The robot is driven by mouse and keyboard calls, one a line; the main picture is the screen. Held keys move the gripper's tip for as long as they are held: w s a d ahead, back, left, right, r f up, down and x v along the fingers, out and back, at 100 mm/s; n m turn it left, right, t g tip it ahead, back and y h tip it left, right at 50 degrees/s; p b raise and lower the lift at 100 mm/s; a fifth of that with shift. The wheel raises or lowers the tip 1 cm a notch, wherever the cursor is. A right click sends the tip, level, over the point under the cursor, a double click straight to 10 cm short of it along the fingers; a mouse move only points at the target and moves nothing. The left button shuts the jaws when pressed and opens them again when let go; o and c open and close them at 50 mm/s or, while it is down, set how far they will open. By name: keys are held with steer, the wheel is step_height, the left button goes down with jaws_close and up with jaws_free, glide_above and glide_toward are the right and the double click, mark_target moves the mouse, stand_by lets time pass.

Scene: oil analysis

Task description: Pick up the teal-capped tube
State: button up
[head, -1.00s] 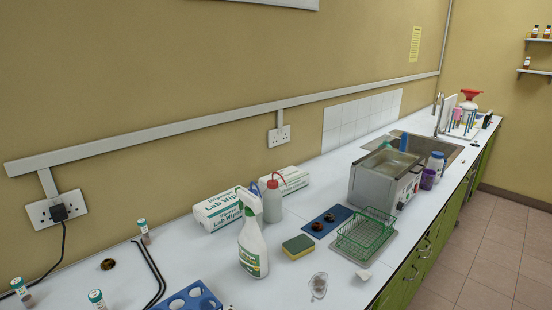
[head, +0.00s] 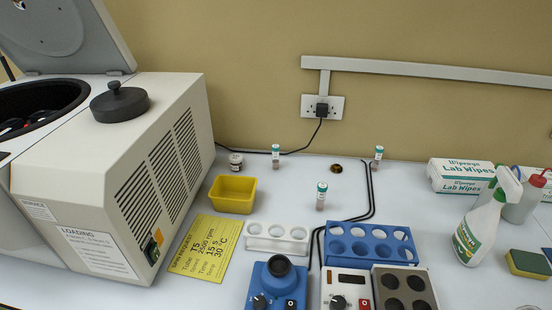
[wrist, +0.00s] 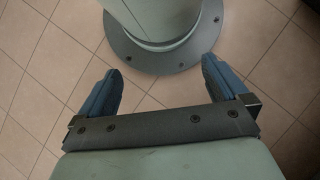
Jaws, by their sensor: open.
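One tube (head: 276,157) is at the back near the wall, one tube (head: 321,196) is nearer the middle, and one tube (head: 377,158) is at the back right beside a black cable. Labels on them are too small to read. My gripper (wrist: 160,72) shows only in the wrist view. It is open and empty, above the tiled floor near my own base, away from the tubes.
A centrifuge (head: 120,190) with raised lid stands at left. A yellow tray (head: 233,207), white rack (head: 277,247), blue rack (head: 370,262), blue mixer (head: 275,302) and dark block heater (head: 405,305) lie in front. A spray bottle (head: 480,230) and wipes box (head: 458,188) stand at right.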

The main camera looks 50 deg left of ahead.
stand_by(0.4)
steer(key=c, duration=0.7)
steer(key=shift+c, duration=0.2)
steer(key=shift+w, duration=0.1)
